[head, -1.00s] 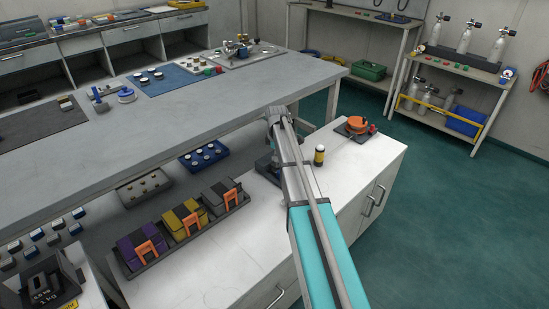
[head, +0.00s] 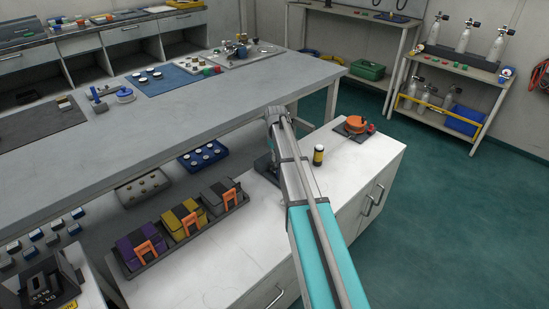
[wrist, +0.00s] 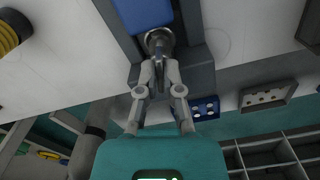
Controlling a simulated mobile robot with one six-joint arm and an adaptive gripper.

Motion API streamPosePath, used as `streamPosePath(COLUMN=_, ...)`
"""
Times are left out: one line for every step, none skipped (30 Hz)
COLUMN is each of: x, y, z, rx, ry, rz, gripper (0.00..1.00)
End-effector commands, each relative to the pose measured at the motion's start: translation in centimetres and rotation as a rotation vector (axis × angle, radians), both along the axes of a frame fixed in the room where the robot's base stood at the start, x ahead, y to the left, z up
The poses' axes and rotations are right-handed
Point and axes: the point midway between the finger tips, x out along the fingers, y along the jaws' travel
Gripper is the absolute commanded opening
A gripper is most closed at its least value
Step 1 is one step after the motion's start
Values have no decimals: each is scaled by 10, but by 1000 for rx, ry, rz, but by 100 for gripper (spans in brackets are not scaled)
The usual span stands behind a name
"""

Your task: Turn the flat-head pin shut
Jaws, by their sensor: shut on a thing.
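In the wrist view my gripper (wrist: 160,75) is shut on the flat-head pin (wrist: 159,57), with a finger on either side of it. The fingers hide most of the pin, so I cannot tell its angle. The pin is in line with a round metal fitting (wrist: 160,36) at the end of a blue block (wrist: 146,12). The block sits on a dark grey stand (wrist: 197,72) on the white surface. In the head view my arm covers the gripper and the pin; only a dark part of the stand (head: 264,164) shows left of the arm.
A tray with three coloured cases (head: 185,225) is at left. The grey workbench (head: 120,150) edge lies close behind.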

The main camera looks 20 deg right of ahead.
Motion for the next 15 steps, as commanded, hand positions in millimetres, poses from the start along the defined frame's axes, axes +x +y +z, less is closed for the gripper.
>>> streamPosePath(x=0, y=0, z=1, rx=-1, ry=0, rz=-43, gripper=0)
streamPosePath(x=0, y=0, z=1, rx=-1, ry=0, rz=-72, gripper=0)
streamPosePath(x=1, y=0, z=1, rx=-1, ry=-1, rz=-109, gripper=0)
streamPosePath(x=1, y=0, z=1, rx=-2, ry=-1, rz=-138, gripper=0)
streamPosePath(x=1, y=0, z=1, rx=-2, ry=-1, rz=-166, gripper=0)
streamPosePath(x=1, y=0, z=1, rx=-2, ry=-2, rz=-204, gripper=0)
streamPosePath(x=1, y=0, z=1, rx=-2, ry=-2, rz=-232, gripper=0)
streamPosePath(x=1, y=0, z=1, rx=-2, ry=-2, rz=-261, gripper=0)
streamPosePath(x=1, y=0, z=1, rx=-2, ry=-2, rz=-299, gripper=0)
streamPosePath(x=1, y=0, z=1, rx=-2, ry=-3, rz=-327, gripper=0)
streamPosePath(x=2, y=0, z=1, rx=-2, ry=-3, rz=-356, gripper=0)
streamPosePath(x=2, y=0, z=1, rx=-3, ry=-3, rz=-394, gripper=0)
streamPosePath(x=2, y=0, z=1, rx=-3, ry=-3, rz=-422, gripper=0)
streamPosePath(x=2, y=0, z=1, rx=-3, ry=-4, rz=-451, gripper=0)
streamPosePath(x=2, y=0, z=1, rx=-4, ry=-4, rz=-489, gripper=0)
